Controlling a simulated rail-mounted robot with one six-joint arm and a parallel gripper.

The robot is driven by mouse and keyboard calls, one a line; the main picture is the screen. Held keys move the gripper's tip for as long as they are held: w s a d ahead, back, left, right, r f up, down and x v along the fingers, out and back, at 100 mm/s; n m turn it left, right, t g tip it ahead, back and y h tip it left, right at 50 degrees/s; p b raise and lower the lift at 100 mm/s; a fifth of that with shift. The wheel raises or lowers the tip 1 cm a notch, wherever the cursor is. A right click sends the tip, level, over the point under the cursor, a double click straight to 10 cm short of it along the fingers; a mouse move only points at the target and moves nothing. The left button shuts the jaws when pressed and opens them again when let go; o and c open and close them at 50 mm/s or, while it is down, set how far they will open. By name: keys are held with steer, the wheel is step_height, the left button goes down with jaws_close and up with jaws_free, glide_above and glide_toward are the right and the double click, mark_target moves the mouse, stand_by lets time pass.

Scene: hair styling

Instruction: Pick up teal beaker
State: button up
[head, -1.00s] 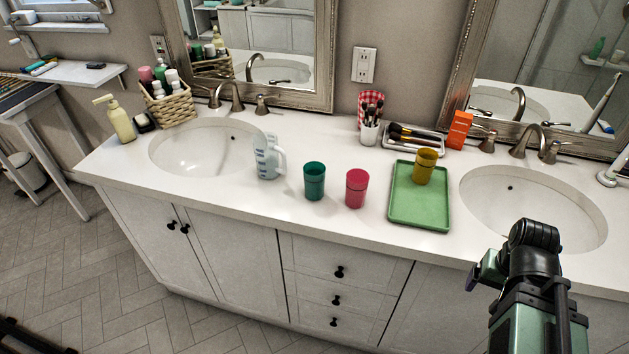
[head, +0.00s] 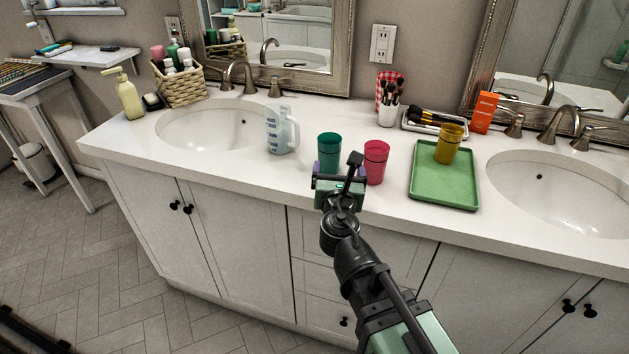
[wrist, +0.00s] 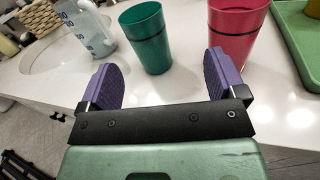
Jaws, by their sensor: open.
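The teal beaker (head: 328,150) stands upright on the white counter, between the clear measuring jug (head: 281,131) and the pink-red beaker (head: 376,160). In the wrist view the teal beaker (wrist: 147,38) is just beyond the fingertips, in line with the gap between them. My gripper (wrist: 165,82) is open and empty, with its two purple finger pads apart. In the head view my gripper (head: 339,172) is at the counter's front part, in front of the teal beaker and hiding its lower part. The right pad is close to the pink-red beaker (wrist: 236,30).
A green tray (head: 444,196) holding a yellow beaker (head: 449,144) lies to the right. The left sink (head: 212,126) and right sink (head: 560,195) flank the group. Brushes in a cup (head: 388,114) stand behind. The counter behind the teal beaker is clear.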

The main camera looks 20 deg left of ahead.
mark_target(330, 152)
steer(key=shift+s+a+f+n+y, duration=0.2)
steer(key=shift+s+a+n, duration=0.05)
steer(key=shift+a+n, duration=0.25)
steer(key=shift+s+a+f+n+y, duration=0.15)
steer(key=shift+s+a+n+y, duration=0.1)
steer(key=shift+a+n, duration=0.2)
steer(key=shift+r, duration=0.15)
steer(key=x, duration=1.1)
steer(key=shift+w+d+r+p, duration=0.1)
steer(key=shift+d+p, duration=0.15)
steer(key=shift+p, duration=0.15)
steer(key=c, duration=1.1)
step_height(330, 152, up, 20)
steer(key=p, duration=2)
